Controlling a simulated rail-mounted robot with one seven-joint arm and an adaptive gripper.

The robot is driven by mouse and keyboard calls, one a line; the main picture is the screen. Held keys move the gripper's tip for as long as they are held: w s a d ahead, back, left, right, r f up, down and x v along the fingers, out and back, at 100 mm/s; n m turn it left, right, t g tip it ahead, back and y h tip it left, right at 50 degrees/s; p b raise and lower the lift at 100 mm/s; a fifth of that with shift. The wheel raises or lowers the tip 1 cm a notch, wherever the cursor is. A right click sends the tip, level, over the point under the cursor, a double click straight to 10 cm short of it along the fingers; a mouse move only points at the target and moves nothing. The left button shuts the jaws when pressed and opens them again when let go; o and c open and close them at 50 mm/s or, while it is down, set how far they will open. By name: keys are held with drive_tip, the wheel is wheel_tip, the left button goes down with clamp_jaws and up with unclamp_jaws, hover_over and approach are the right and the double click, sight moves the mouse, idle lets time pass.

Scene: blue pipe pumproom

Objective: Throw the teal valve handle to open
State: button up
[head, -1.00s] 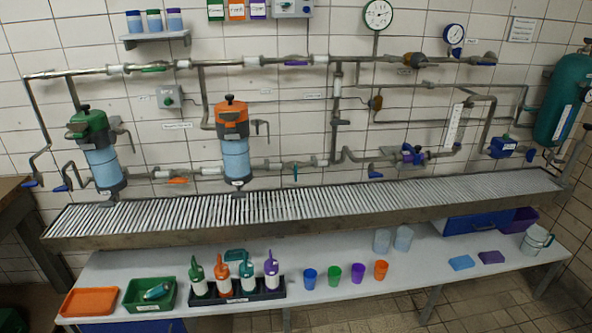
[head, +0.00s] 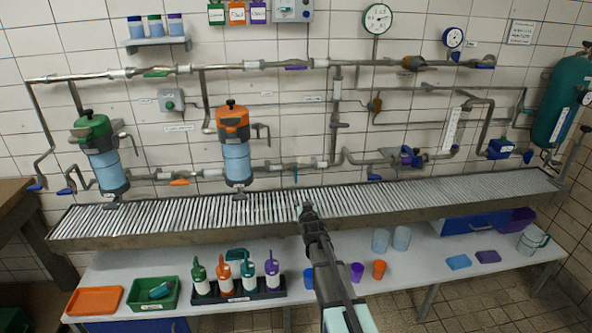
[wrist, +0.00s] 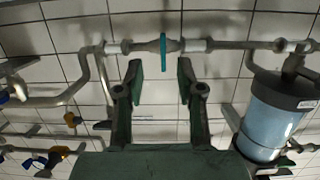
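The teal valve handle (head: 295,173) is on the lower wall pipe, right of the orange-topped filter, and stands crosswise to the pipe. In the wrist view, which looks upside down, the teal handle (wrist: 163,52) is upright across the horizontal pipe. My gripper (wrist: 160,80) is open and empty, its two fingers apart with the handle lying beyond their tips, roughly centred between them. In the head view my gripper (head: 305,212) is in front of the grating, below the handle and apart from it; its fingers are too small there to tell.
The orange-topped filter (head: 236,150) hangs left of the handle. An orange handle (head: 180,182) is farther left on the same pipe line. A slatted metal grating (head: 400,198) runs below the pipes. Bottles (head: 272,274) and cups (head: 379,269) stand on the lower shelf.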

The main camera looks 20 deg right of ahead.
sight(296, 171)
wheel_tip(296, 171, up, 5)
drive_tip(key=w+t, duration=0.1)
drive_tip(key=t, duration=0.2)
drive_tip(key=w+p, duration=0.1)
drive_tip(key=w, duration=0.4)
drive_tip(key=w+d+p, duration=0.1)
drive_tip(key=w+p, duration=0.1)
drive_tip(key=w, duration=0.4)
drive_tip(key=w+d+p, duration=0.1)
drive_tip(key=w+p, duration=0.1)
drive_tip(key=w, duration=0.4)
drive_tip(key=shift+w+f, duration=0.15)
drive_tip(key=shift+f, duration=0.1)
clamp_jaws()
